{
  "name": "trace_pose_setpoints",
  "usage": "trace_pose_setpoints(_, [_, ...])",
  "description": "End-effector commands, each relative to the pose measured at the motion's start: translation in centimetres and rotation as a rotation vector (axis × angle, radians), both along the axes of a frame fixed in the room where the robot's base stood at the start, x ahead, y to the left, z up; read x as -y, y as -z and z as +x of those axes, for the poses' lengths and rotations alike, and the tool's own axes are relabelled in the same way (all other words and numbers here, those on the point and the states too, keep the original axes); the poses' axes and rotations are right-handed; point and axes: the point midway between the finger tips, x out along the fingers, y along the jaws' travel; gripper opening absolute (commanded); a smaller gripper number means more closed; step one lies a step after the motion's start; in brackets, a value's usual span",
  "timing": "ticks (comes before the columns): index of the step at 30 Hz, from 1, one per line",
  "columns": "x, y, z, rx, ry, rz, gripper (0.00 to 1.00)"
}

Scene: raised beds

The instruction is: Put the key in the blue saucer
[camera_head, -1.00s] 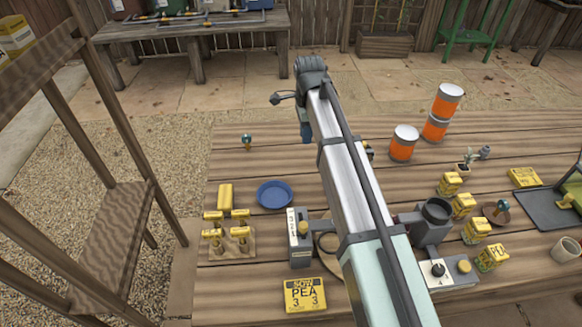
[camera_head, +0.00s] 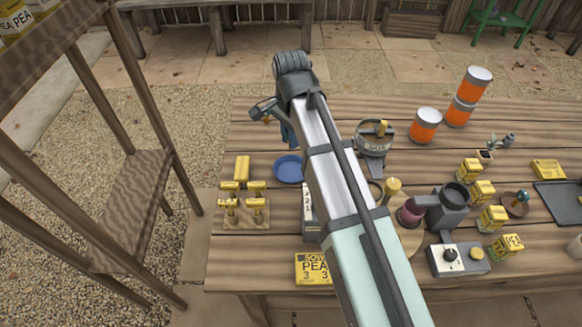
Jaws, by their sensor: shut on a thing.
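The blue saucer (camera_head: 286,170) lies on the wooden table, left of my arm, and looks empty in the part that shows. My gripper (camera_head: 288,134) is at the far end of my arm, pointing down, above the table beyond the saucer in the picture. The wrist and arm cover most of it, and only a blue part shows below the wrist. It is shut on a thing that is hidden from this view. I cannot make out the key anywhere.
A round pot (camera_head: 374,140), orange cans (camera_head: 425,126) and a grey machine (camera_head: 450,212) stand right of my arm. A shelf (camera_head: 130,205) rises at left.

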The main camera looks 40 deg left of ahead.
Motion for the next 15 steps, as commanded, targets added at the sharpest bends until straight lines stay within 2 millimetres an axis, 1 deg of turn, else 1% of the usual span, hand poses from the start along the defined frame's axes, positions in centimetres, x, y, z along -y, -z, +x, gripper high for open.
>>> trace_pose_setpoints(3, [0.0,0.0,0.0,-0.001,-0.065,-0.002,0.0])
trace_pose_setpoints(8, [0.0,0.4,0.0,-0.001,-0.1,-0.003,0.0])
trace_pose_setpoints(11, [0.1,1.4,0.0,-0.002,-0.102,-0.003,0.0])
trace_pose_setpoints(15, [0.1,3.4,0.0,-0.002,-0.101,-0.004,0.0])
